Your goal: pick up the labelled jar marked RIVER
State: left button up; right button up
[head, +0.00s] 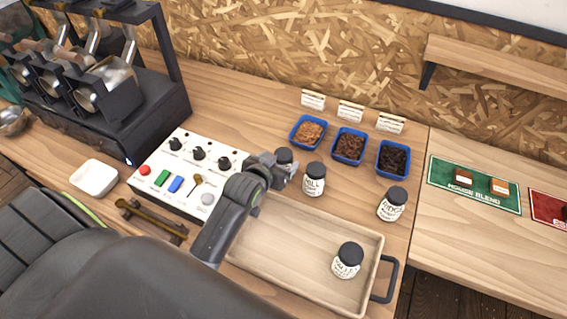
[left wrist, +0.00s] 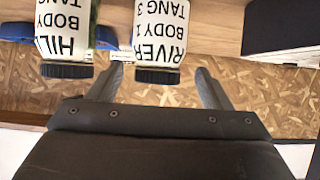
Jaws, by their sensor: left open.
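The jar marked RIVER shows in the left wrist view (left wrist: 158,40), upside down in the picture, white with a dark lid. It stands between the two fingers of my left gripper (left wrist: 160,74), which is open. In the head view only the dark lid of this jar (head: 284,156) shows clearly behind my left gripper (head: 280,170); the gripper hides its label. The HILL jar (head: 314,180) stands close to its right and also shows in the left wrist view (left wrist: 65,38), outside the fingers. My right gripper is not in view.
A jar that reads RIDGE (head: 391,205) stands further right. Another jar (head: 347,262) stands in the wooden tray (head: 285,262). Blue bean bins (head: 307,145) line the back. A white control panel (head: 165,195) lies left of the gripper.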

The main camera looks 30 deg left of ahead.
aim_at(286, 154)
pick_arm(q)
jog(key=shift+r+p+x, duration=0.15)
jog(key=shift+p+x, duration=0.1)
jog(key=shift+x, duration=1)
jog(key=shift+r+p+x, duration=0.2)
jog(key=shift+p+x, duration=0.05)
jog(key=shift+x, duration=1.05)
jog(key=shift+w+d, duration=0.1)
jog(key=shift+w, duration=0.05)
jog(key=shift+c, duration=0.2)
jog(key=c, duration=1.1)
